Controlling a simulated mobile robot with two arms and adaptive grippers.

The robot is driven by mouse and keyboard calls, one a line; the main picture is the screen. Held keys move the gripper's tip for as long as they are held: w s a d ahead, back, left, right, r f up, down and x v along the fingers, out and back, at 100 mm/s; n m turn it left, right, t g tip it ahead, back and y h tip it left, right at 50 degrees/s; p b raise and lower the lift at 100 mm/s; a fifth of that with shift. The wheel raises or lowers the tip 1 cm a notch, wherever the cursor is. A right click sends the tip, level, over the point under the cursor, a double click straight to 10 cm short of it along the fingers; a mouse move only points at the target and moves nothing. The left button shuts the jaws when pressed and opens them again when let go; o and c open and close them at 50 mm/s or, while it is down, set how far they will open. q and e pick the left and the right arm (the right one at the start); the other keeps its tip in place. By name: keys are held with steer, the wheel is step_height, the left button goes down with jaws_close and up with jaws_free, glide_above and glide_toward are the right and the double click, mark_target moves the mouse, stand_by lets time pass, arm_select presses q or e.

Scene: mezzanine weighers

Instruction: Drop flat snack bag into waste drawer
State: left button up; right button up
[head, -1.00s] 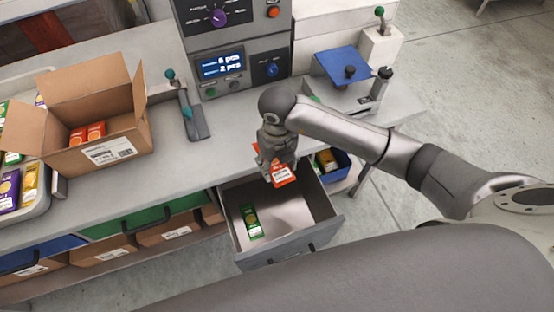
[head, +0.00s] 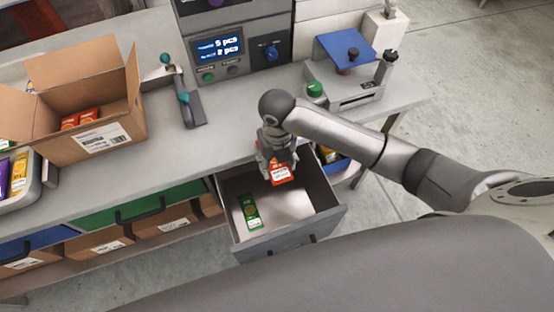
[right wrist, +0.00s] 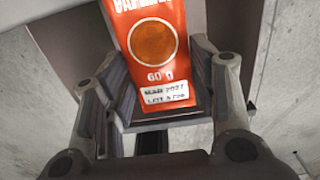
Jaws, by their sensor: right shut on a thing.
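My right gripper (head: 277,160) is shut on an orange snack bag (head: 280,174) with a white label. The bag hangs above the right back part of the open grey waste drawer (head: 272,244). In the right wrist view the bag (right wrist: 152,55) sits between the fingers (right wrist: 160,100), its orange circle, "60 g" and printed label facing the camera. A green snack bag (head: 250,212) lies on the drawer floor at the left. My left gripper is not in view.
An open cardboard box (head: 83,122) with orange packs stands on the grey bench (head: 190,150) at left. A weigher with a lit display (head: 217,47) stands at the back. A blue bin (head: 333,171) is right of the drawer.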

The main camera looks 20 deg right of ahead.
mark_target(277, 165)
steer(key=o, duration=1.1)
steer(key=shift+r, duration=0.2)
step_height(277, 165, up, 12)
steer(key=shift+f, duration=0.15)
